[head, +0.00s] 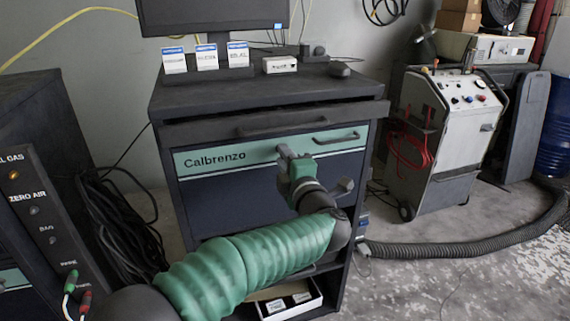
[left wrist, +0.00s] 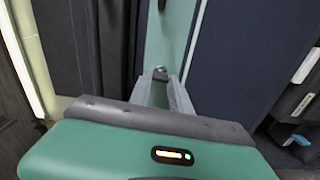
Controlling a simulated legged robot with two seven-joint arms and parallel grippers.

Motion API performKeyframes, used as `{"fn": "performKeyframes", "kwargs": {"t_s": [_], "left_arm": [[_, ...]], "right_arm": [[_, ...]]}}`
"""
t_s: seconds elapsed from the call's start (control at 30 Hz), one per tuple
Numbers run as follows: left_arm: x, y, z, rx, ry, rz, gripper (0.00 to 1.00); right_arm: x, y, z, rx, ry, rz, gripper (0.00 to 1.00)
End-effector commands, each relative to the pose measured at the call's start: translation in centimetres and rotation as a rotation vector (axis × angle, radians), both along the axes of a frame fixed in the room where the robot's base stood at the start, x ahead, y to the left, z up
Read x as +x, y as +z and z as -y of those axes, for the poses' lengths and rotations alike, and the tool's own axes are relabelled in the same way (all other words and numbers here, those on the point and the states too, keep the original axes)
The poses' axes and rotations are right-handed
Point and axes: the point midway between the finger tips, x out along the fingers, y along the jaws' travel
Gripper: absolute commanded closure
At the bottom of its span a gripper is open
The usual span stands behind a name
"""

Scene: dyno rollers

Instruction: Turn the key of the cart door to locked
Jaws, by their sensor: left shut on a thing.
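The cart (head: 180,205) has a teal strip with the name Calbrenzo and a dark blue door (head: 225,192) below it. My left gripper (head: 284,152) reaches up to the right part of the teal strip. In the left wrist view, its two fingers (left wrist: 161,78) come together on a small dark key (left wrist: 160,70) at the teal surface. The left gripper is shut on it. The fingers hide most of the key, so I cannot tell how far it is turned. In the head view the key is hidden behind the gripper. My right gripper is not in view.
A drawer handle (head: 337,138) is to the right of my gripper, and a door handle (head: 344,187) is below right. A monitor (head: 210,15) and small boxes stand on the cart top. A white wheeled machine (head: 450,130) and a thick hose (head: 470,243) are at the right.

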Motion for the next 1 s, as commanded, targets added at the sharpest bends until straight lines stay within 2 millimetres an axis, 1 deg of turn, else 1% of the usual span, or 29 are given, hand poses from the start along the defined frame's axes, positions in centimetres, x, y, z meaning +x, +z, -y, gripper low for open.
{"fn": "performKeyframes", "kwargs": {"t_s": [0.03,0.3,0.73,0.77,0.9,1.0], "left_arm": [[0.02,-0.49,0.02,-0.019,-0.001,0.001,1.00],[0.03,-0.45,0.02,-0.080,-0.001,0.019,1.00],[0.06,-0.50,0.04,-0.088,-0.001,0.020,1.00],[0.05,-0.51,0.04,-0.087,-0.001,0.020,0.74],[0.02,-0.37,0.03,-0.087,-0.001,0.022,0.56],[-0.02,-0.27,0.03,-0.087,-0.001,0.024,0.55]], "right_arm": [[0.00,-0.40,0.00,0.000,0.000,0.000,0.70],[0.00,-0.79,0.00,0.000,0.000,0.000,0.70],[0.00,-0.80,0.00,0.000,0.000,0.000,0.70],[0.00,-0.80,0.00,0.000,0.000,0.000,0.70],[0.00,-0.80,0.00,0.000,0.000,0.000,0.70],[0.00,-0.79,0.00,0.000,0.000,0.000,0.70]]}}
